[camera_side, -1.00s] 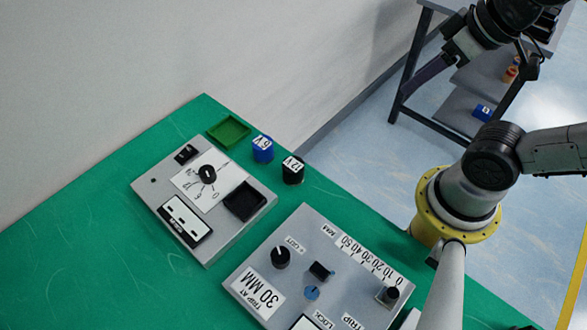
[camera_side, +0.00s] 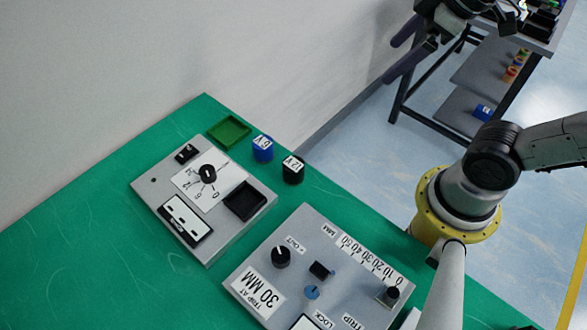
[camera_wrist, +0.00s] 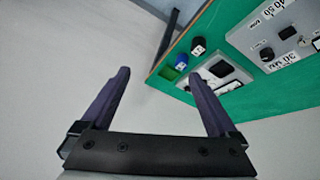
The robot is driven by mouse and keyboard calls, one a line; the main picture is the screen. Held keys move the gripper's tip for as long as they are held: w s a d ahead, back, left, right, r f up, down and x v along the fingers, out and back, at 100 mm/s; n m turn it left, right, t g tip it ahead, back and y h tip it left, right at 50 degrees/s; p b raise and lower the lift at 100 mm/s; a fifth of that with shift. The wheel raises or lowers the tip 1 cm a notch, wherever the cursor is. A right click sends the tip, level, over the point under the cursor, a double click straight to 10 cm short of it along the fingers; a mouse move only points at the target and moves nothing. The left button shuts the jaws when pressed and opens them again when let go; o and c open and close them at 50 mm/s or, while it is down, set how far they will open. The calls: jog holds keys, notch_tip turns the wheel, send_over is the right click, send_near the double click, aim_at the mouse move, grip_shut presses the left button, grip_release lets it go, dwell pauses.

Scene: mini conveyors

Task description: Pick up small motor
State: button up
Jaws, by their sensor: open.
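A small blue cylinder (camera_side: 263,150) with a white-labelled top stands upright on the green bench, and a black cylinder (camera_side: 293,171) labelled 12V stands to its right. I cannot tell from the pictures which is the small motor. Both also show in the wrist view, the blue one (camera_wrist: 181,61) left of the black one (camera_wrist: 198,45). My gripper (camera_side: 390,62) is open and empty, up and to the right of both cylinders in the side view and well apart from them.
A green square tray (camera_side: 229,131) lies beside the blue cylinder. A grey panel (camera_side: 222,229) with a dial and a black square recess (camera_side: 244,201) is in front. A second panel (camera_side: 258,254) with knobs lies nearer. A shelf rack (camera_side: 480,75) stands at the back right.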

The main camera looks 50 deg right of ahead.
jog(key=w+a+n+g, duration=0.1)
jog(key=w+a+n, duration=0.15)
jog(key=w, duration=0.25)
jog(key=n+g, duration=0.5)
jog(key=n, duration=0.2)
send_over(293, 164)
notch_tip(293, 164, down, 15)
notch_tip(293, 164, down, 13)
jog(key=shift+r, duration=0.1)
grip_shut()
